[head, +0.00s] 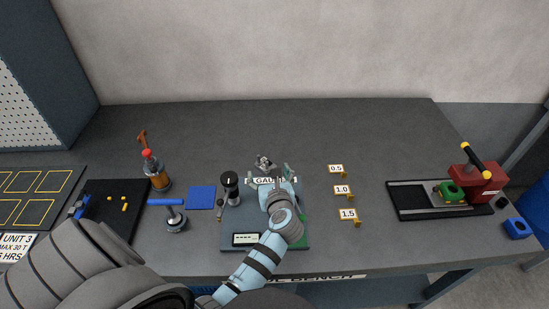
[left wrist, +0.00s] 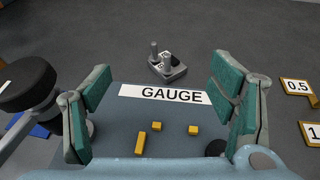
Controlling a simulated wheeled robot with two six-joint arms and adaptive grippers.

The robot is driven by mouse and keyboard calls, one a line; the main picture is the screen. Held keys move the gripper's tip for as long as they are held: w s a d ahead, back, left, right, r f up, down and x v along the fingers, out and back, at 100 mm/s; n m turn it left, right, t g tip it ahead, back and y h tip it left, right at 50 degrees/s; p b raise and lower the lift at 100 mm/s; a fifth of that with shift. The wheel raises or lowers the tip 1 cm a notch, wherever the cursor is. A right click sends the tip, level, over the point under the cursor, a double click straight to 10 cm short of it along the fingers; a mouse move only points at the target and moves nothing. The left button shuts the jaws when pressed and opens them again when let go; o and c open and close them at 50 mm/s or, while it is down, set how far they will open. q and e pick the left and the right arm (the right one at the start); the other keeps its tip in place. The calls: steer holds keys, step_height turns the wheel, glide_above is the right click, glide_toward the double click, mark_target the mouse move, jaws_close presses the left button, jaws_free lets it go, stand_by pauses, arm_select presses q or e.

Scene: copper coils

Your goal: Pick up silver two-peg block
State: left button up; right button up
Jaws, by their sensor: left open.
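The silver two-peg block (head: 265,162) lies on the dark bench just beyond the far edge of the gauge board (head: 231,223). In the left wrist view the silver block (left wrist: 168,67) shows two upright pegs, beyond the white GAUGE label (left wrist: 165,94). My left gripper (head: 268,172), at the end of a light blue arm, is over the far part of the board, on the near side of the block. Its green-padded fingers (left wrist: 160,80) are spread apart with nothing between them. The block appears ahead of the fingertips, apart from them. My right gripper is not in view.
A black-topped post (head: 229,181) stands left of my left gripper. Small yellow pieces (left wrist: 140,143) lie on the board between the fingers. Yellow tags, including 0.5 (head: 336,169), stand to the right. A red-and-green fixture (head: 478,182) is farther right. The bench behind the block is clear.

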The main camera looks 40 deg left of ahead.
mark_target(264, 166)
arm_select(q)
steer(key=shift+a+f+n+g, duration=0.15)
steer(key=shift+a+f, duration=0.05)
steer(key=shift+f, duration=0.4)
steer(key=shift+a+f+n+g, duration=0.15)
steer(key=shift+a+f, duration=0.05)
steer(key=shift+f, duration=0.35)
steer(key=b+x, duration=0.1)
steer(key=x, duration=0.3)
steer(key=b+x, duration=0.1)
steer(key=x, duration=0.3)
steer(key=w+d+b+x, duration=0.1)
steer(key=x, duration=0.3)
steer(key=shift+f+b, duration=0.2)
steer(key=shift+b, duration=0.15)
steer(key=shift+w+a, duration=0.25)
steer(key=shift+a, duration=0.05)
steer(key=shift+s+d, duration=0.1)
steer(key=shift+s, duration=0.05)
jaws_close()
